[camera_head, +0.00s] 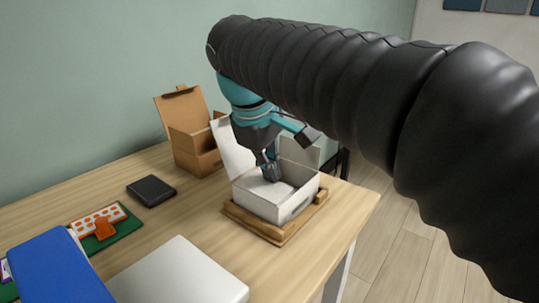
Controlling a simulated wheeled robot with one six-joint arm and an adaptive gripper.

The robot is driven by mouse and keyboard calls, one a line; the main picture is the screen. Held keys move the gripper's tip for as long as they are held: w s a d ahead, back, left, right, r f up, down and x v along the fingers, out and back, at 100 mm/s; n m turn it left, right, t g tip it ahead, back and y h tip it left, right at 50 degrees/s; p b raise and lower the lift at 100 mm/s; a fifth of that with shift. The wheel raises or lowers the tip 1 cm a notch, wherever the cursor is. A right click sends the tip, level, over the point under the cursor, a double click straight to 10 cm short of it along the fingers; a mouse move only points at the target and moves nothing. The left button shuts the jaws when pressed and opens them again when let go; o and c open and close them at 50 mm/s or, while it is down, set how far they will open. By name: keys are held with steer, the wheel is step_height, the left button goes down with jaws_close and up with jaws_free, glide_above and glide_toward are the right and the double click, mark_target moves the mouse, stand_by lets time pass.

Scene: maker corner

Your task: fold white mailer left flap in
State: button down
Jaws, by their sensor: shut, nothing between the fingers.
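The white mailer (266,206) is an open box on a wooden tray (262,229) at the right end of the table. A greyish panel (299,152) stands behind the box on the right, partly hidden by my arm. My gripper (271,176) points down over the mailer's opening, with its fingertips at or just inside it. The fingers are shut and nothing shows between them. I cannot tell whether they touch the mailer.
An open brown cardboard box (193,146) stands behind and left of the mailer. A black flat case (151,190), a green board with an orange-and-white piece (99,222), a blue object (56,268) and a white box (180,275) lie left and in front. The table's right edge is close to the tray.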

steer(key=shift+w+d+f, duration=0.2)
steer(key=shift+d+f, duration=0.05)
steer(key=shift+s+a+r, duration=0.1)
steer(key=shift+s+a, duration=0.05)
stand_by(0.6)
steer(key=shift+s+a+r+p, duration=0.35)
steer(key=shift+s+p, duration=0.1)
steer(key=shift+p, duration=0.15)
